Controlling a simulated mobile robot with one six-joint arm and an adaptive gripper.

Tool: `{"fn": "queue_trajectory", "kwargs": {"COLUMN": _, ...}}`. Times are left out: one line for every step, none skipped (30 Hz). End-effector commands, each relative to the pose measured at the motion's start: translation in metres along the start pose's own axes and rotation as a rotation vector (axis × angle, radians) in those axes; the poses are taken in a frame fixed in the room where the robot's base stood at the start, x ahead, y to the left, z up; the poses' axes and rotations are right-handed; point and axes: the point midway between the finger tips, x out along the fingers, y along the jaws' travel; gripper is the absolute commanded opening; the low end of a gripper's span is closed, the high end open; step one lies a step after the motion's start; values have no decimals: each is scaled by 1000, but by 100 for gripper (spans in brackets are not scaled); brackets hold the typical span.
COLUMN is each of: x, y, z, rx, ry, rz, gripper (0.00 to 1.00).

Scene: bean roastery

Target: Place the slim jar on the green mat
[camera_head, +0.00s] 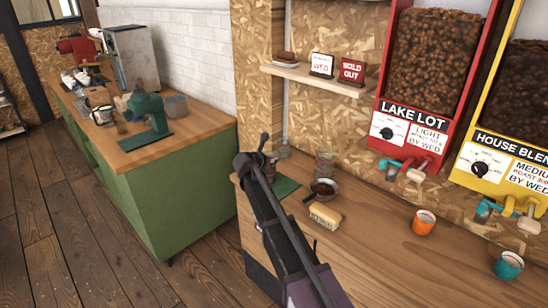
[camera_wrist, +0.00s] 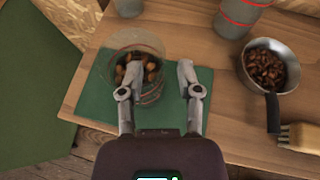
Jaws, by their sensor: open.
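The green mat (camera_wrist: 98,105) lies on the wooden counter; in the head view a strip of it (camera_head: 287,187) shows beside my arm. A clear glass jar with a red band and brown beans inside (camera_wrist: 150,95) stands over the mat in the wrist view. In the head view it is largely hidden by my arm. My gripper (camera_wrist: 159,70) is open, fingers apart, with the left finger overlapping this jar and the right finger clear of it. Another clear jar (camera_wrist: 128,6) stands behind, and a red-banded one (camera_wrist: 240,14) stands to the right. I cannot tell for sure which is the slim jar.
A pan of beans (camera_wrist: 268,68) and a brush (camera_wrist: 302,136) lie right of the mat. An orange cup (camera_head: 424,223) and a teal cup (camera_head: 508,266) stand further right. Red (camera_head: 411,120) and yellow (camera_head: 500,165) bean dispensers hang on the wall. The counter between brush and orange cup is clear.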

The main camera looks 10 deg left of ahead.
Motion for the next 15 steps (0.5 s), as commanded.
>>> {"fn": "queue_trajectory", "kwargs": {"x": -12, "y": -1, "z": 2, "rx": -1, "ry": 0, "rz": 2, "gripper": 45}}
{"fn": "queue_trajectory", "kwargs": {"x": -17, "y": -1, "z": 3, "rx": -1, "ry": 0, "rz": 2, "gripper": 45}}
{"fn": "queue_trajectory", "kwargs": {"x": -24, "y": -1, "z": 3, "rx": -2, "ry": -1, "rz": 2, "gripper": 45}}
{"fn": "queue_trajectory", "kwargs": {"x": -29, "y": -1, "z": 3, "rx": -1, "ry": -1, "rz": 1, "gripper": 45}}
{"fn": "queue_trajectory", "kwargs": {"x": -34, "y": -2, "z": 3, "rx": -1, "ry": -1, "rz": 1, "gripper": 45}}
{"fn": "queue_trajectory", "kwargs": {"x": -40, "y": -2, "z": 3, "rx": 0, "ry": -1, "rz": 1, "gripper": 45}}
{"fn": "queue_trajectory", "kwargs": {"x": -45, "y": -2, "z": 3, "rx": 0, "ry": -1, "rz": 1, "gripper": 45}}
{"fn": "queue_trajectory", "kwargs": {"x": -50, "y": -1, "z": 3, "rx": -1, "ry": -1, "rz": 2, "gripper": 45}}
{"fn": "queue_trajectory", "kwargs": {"x": -56, "y": -1, "z": 3, "rx": -1, "ry": -1, "rz": 2, "gripper": 45}}
{"fn": "queue_trajectory", "kwargs": {"x": -60, "y": -1, "z": 2, "rx": -1, "ry": 0, "rz": 2, "gripper": 45}}
{"fn": "queue_trajectory", "kwargs": {"x": -64, "y": -1, "z": 2, "rx": -1, "ry": 0, "rz": 1, "gripper": 45}}
{"fn": "queue_trajectory", "kwargs": {"x": -69, "y": -1, "z": 2, "rx": -1, "ry": 0, "rz": 0, "gripper": 45}}
{"fn": "queue_trajectory", "kwargs": {"x": -72, "y": -1, "z": 2, "rx": -1, "ry": 0, "rz": 0, "gripper": 45}}
{"fn": "queue_trajectory", "kwargs": {"x": -75, "y": -1, "z": 2, "rx": 0, "ry": 0, "rz": 0, "gripper": 45}}
{"fn": "queue_trajectory", "kwargs": {"x": -79, "y": -1, "z": 2, "rx": 0, "ry": 0, "rz": 1, "gripper": 45}}
